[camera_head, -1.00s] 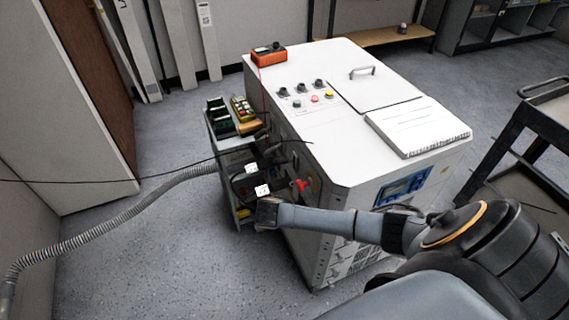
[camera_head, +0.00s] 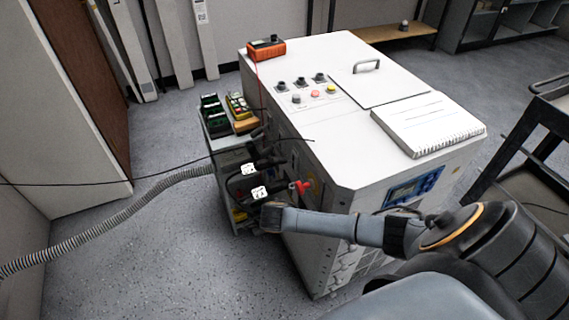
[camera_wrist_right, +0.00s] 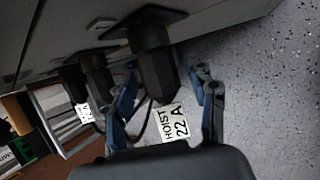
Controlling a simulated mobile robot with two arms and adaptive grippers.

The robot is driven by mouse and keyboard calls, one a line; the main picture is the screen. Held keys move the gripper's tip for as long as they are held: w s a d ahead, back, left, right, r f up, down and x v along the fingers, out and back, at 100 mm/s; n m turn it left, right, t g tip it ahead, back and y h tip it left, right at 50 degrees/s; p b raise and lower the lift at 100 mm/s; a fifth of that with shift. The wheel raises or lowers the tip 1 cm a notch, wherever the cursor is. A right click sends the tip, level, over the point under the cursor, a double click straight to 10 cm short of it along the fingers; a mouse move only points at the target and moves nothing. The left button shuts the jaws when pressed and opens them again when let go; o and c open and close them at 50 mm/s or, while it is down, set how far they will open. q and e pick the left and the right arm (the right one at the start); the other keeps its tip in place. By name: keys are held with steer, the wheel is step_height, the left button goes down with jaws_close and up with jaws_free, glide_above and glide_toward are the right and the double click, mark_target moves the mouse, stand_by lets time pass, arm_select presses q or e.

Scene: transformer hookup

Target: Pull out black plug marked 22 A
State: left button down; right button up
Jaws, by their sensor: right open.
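The black plug (camera_wrist_right: 157,72) sticks out from the grey cabinet side in the right wrist view. Its white tag (camera_wrist_right: 172,124) reads "HOIST 22 A". My right gripper (camera_wrist_right: 166,82) is open, with its blue fingers on either side of the plug; I cannot tell whether they touch it. In the head view my right wrist (camera_head: 273,217) is beside the cabinet, just below two white tags (camera_head: 259,192), too small to read; the fingers are not clear there. My left gripper is not in view.
Another black plug (camera_wrist_right: 95,70) with a white tag (camera_wrist_right: 85,112) sits close by on the same panel. A red handle (camera_head: 300,187) juts from the cabinet (camera_head: 340,150) near my arm. A small cart (camera_head: 212,138) and a ribbed hose (camera_head: 110,217) are at left.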

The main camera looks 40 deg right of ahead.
jaws_close()
steer(key=shift+r, duration=0.1)
steer(key=shift+w+r+g+p, duration=0.2)
steer(key=shift+g+p, duration=0.4)
steer(key=shift+p, duration=0.2)
steer(key=shift+g+y, duration=0.3)
steer(key=shift+g, duration=0.1)
steer(key=shift+w+n+g+p, duration=0.15)
steer(key=shift+n+g+p, duration=0.15)
steer(key=shift+g, duration=0.2)
steer(key=shift+f+g+y+b, duration=0.25)
steer(key=shift+g+y+b, duration=0.05)
steer(key=shift+g, duration=0.3)
steer(key=shift+c, duration=2.3)
jaws_free()
steer(key=shift+d+g, duration=0.1)
steer(key=shift+g, duration=0.2)
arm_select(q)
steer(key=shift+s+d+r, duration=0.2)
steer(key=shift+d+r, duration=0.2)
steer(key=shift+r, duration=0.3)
arm_select(e)
jaws_close()
